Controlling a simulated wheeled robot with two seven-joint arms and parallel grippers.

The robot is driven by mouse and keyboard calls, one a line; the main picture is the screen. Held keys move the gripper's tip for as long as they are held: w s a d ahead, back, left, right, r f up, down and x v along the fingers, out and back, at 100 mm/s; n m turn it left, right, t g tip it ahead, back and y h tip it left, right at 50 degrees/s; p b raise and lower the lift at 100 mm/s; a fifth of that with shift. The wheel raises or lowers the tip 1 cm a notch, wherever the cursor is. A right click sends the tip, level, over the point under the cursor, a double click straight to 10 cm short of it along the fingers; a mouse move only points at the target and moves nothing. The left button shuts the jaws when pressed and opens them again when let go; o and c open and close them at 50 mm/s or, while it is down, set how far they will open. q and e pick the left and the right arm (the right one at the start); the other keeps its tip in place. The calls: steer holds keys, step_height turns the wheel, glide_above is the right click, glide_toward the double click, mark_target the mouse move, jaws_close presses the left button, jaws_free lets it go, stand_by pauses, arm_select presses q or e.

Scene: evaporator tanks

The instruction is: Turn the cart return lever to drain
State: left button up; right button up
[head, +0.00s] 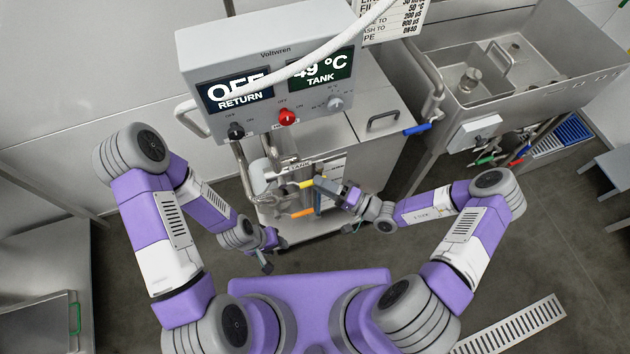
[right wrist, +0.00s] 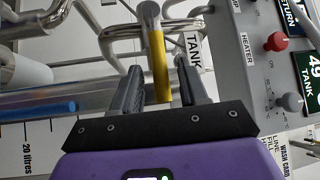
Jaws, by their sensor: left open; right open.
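A yellow lever (head: 300,184) sits on the cart's steel pipework, below the control box and beside a label reading TANK. In the right wrist view the yellow lever (right wrist: 159,66) points toward my palm, its end between the two open fingertips. My right gripper (head: 326,187) is at the lever's right end, open; it also shows in the right wrist view (right wrist: 160,88). I cannot tell whether a finger touches the lever. An orange lever (head: 302,213) is just below. My left gripper (head: 268,260) is open and empty, low to the left of the cart.
The control box (head: 262,72) shows OFF RETURN and 49 °C TANK, with a red knob (head: 287,117). A white hose (head: 330,50) crosses its front. A steel sink (head: 530,70) and a blue-handled valve (head: 417,129) stand right. The floor (head: 520,225) at right is mostly clear.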

steer(key=shift+x, duration=1.15)
jaws_close()
